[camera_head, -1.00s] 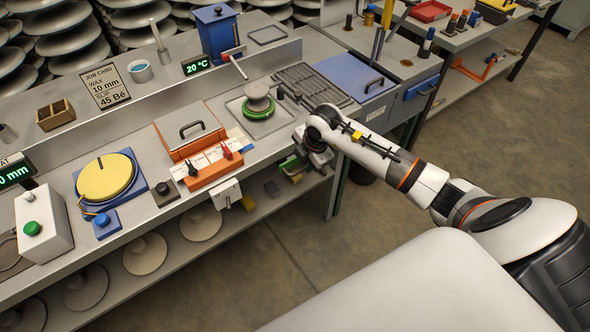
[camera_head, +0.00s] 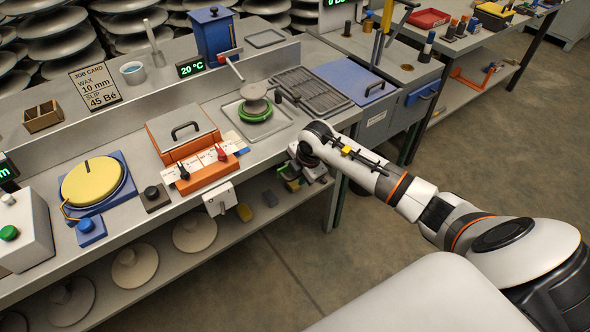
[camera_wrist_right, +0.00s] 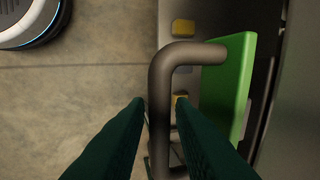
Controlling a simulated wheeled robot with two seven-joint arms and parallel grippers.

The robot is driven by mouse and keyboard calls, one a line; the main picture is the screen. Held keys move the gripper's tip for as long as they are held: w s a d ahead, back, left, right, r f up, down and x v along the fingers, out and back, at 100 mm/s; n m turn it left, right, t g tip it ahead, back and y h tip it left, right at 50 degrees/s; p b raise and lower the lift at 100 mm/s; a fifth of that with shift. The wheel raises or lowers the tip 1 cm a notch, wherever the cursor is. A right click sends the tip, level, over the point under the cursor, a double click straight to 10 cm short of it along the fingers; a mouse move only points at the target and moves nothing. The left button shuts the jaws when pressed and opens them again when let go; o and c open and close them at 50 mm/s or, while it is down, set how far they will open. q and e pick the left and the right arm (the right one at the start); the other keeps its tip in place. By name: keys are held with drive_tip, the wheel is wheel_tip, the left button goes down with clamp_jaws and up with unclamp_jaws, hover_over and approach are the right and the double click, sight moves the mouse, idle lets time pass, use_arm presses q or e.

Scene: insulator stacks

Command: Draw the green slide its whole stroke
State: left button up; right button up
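The green slide (camera_wrist_right: 236,88) shows in the right wrist view as an upright bright green plate with a grey U-shaped handle (camera_wrist_right: 160,90). In the head view, a small green part of it (camera_head: 291,184) shows at the bench's front edge, mostly hidden by my right gripper (camera_head: 298,178). In the right wrist view, my right gripper (camera_wrist_right: 161,101) has its two dark green fingers on either side of the handle's long bar. Narrow gaps seem to show between the fingertips and the bar, so it looks open around it. My left gripper is out of view.
A white box (camera_head: 219,198) sticks out from the bench front, left of my right gripper. A lower shelf (camera_head: 215,240) below holds insulator discs and small blocks. The floor (camera_head: 285,285) in front is clear.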

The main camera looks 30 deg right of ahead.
clamp_jaws()
drive_tip(key=shift+s, duration=0.1)
drive_tip(key=s+d+p, duration=0.1)
drive_tip(key=s+p, duration=0.9)
drive_tip(key=s, duration=0.8)
drive_tip(key=shift+s+d, duration=0.25)
drive_tip(key=shift+s, duration=0.1)
drive_tip(key=o, duration=0.6)
unclamp_jaws()
drive_tip(key=shift+w, duration=0.1)
drive_tip(key=shift+r, duration=0.1)
